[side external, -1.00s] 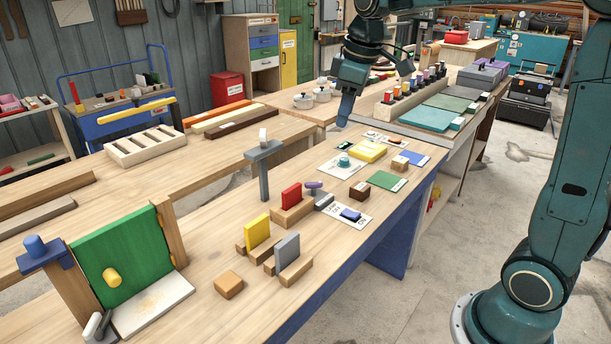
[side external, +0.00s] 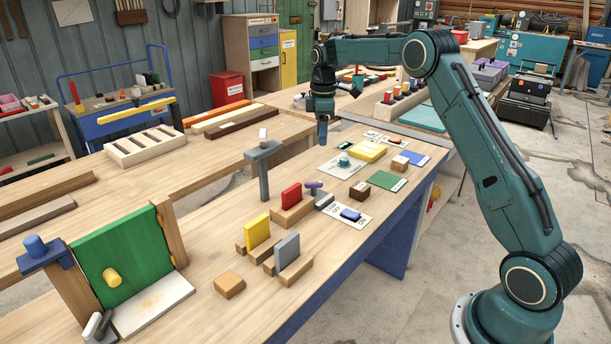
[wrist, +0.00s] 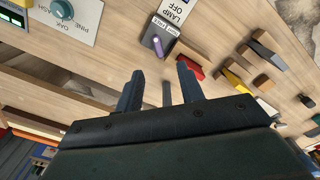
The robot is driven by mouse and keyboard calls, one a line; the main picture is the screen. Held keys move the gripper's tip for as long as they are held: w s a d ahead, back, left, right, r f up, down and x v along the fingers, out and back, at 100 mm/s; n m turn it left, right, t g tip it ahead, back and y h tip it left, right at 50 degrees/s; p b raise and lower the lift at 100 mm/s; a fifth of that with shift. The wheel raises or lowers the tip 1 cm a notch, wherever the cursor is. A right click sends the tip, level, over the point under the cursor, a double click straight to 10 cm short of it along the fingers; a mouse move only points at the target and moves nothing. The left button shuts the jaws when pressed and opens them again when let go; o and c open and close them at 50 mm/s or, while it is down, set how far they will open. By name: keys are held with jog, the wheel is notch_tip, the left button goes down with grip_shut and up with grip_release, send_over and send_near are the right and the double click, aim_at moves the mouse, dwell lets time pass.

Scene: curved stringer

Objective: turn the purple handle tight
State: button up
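The purple handle (side external: 314,185) sits by a small dark grey block (side external: 324,201) on the front bench, right of the red piece. In the wrist view the purple handle (wrist: 163,46) lies across the grey block (wrist: 154,35), which has a small white label, beyond my fingertips. My gripper (wrist: 160,78) is open, its two dark fingers apart with nothing held. In the side view my gripper (side external: 322,143) points down above the bench, behind the handle and clear of it.
A grey post (side external: 264,175) stands left of the handle. Red (side external: 291,197), yellow (side external: 257,231) and grey (side external: 287,248) pieces stand in wooden blocks in front. A white "LAMP OFF" plate (wrist: 175,10) with a blue switch (side external: 350,214) lies right of the handle.

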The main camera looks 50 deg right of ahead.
aim_at(321, 182)
jog(key=shift+w+d+f, duration=0.3)
jog(key=shift+d+f, duration=0.2)
jog(key=shift+f, duration=0.3)
jog(key=shift+f, duration=0.1)
notch_tip(321, 182, down, 14)
jog(key=shift+r, duration=0.25)
grip_shut()
